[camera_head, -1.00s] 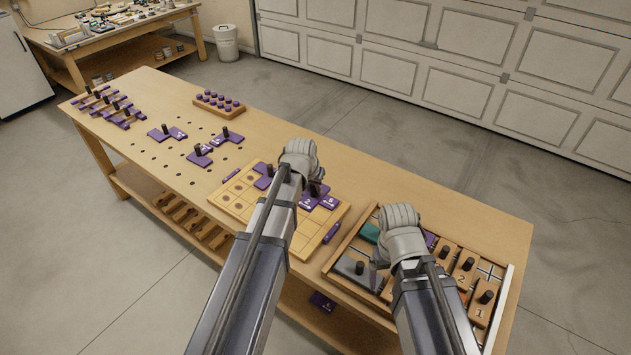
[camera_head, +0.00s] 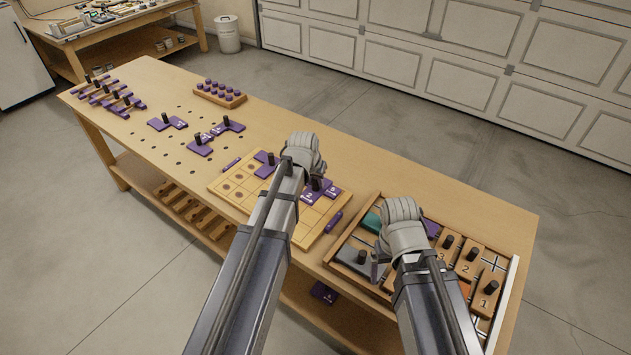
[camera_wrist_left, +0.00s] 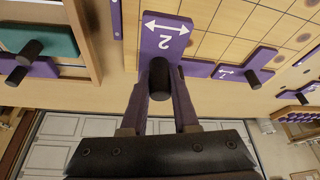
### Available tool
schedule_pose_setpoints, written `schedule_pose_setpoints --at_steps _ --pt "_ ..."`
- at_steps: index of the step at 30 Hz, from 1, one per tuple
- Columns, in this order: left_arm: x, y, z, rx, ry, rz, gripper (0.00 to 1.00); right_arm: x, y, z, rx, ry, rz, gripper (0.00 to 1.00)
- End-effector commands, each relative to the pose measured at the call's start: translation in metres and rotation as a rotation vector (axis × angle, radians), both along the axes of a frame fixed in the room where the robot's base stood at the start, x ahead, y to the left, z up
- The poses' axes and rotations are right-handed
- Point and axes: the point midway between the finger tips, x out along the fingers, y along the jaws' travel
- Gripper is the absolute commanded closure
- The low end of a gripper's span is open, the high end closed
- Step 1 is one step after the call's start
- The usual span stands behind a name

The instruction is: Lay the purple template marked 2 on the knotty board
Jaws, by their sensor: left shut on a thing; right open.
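The purple template marked 2 (camera_wrist_left: 165,38) has a white double arrow and a black knob in the left wrist view. My left gripper (camera_wrist_left: 160,85) is shut on that knob. In the head view the template (camera_head: 309,196) shows beside the gripper (camera_head: 316,182), over the right part of the knotty board (camera_head: 306,235). The board (camera_wrist_left: 225,25) has a grid and dark round knots. I cannot tell whether the template touches the board. My right gripper (camera_head: 380,266) is open at the tray's left side.
Another purple template (camera_head: 266,163) lies on the board, and a purple rod (camera_head: 333,222) lies near its right end. The tray (camera_head: 343,279) holds grey, teal and numbered wooden pieces. Several templates stand at the table's far left. One purple piece (camera_head: 324,293) is below the tabletop.

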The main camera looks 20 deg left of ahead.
Motion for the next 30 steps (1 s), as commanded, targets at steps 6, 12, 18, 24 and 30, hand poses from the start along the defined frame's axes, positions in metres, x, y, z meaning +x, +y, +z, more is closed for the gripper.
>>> schedule_pose_setpoints --at_steps 6,12,18,24,30 --pt "0.0 0.0 -0.011 0.0 0.0 0.0 1.0 0.0 0.0 -0.011 0.0 0.0 0.0 0.12" --pt "0.0 0.0 -0.029 0.0 0.0 0.001 1.0 0.0 0.0 -0.029 0.0 0.0 0.0 0.12" --pt "0.0 0.0 -0.052 0.0 0.0 0.002 1.0 0.0 0.0 -0.052 0.0 0.0 0.0 0.12" --pt "0.0 0.0 -0.07 0.0 0.0 0.003 1.0 0.0 0.0 -0.07 0.0 0.0 0.0 0.12" --pt "0.0 0.0 -0.073 0.0 0.0 0.003 1.0 0.0 0.0 -0.073 0.0 0.0 0.0 0.12"
